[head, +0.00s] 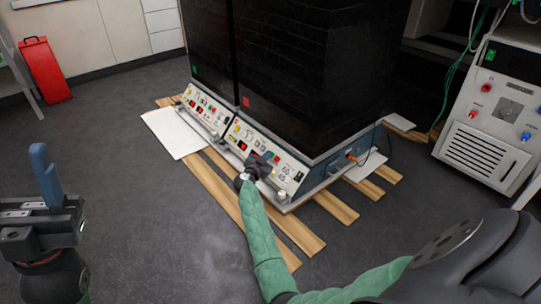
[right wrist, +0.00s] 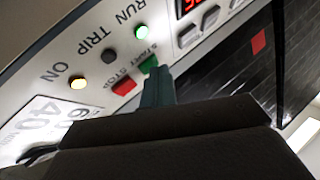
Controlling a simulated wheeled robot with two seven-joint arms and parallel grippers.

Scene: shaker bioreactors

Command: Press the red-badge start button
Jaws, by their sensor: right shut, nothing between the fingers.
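The red badge (head: 246,102) is on the dark front of the right-hand shaker cabinet; it also shows in the right wrist view (right wrist: 258,42). Below it is that unit's sloped control panel (head: 240,132). In the right wrist view, the green START button (right wrist: 149,63) sits beside the red STOP button (right wrist: 124,86). My right gripper (head: 264,163) is shut and empty, its tips (right wrist: 158,72) at the START button's edge, partly covering it; contact is hard to tell. My left gripper (head: 46,172) is far left, away from the cabinets.
A similar unit with a green badge (head: 194,70) stands to the left. Wooden slats (head: 215,190) lie under the units. A white box with knobs (head: 490,125) stands at the right, and a red case (head: 45,70) at the far left. The grey floor in front is open.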

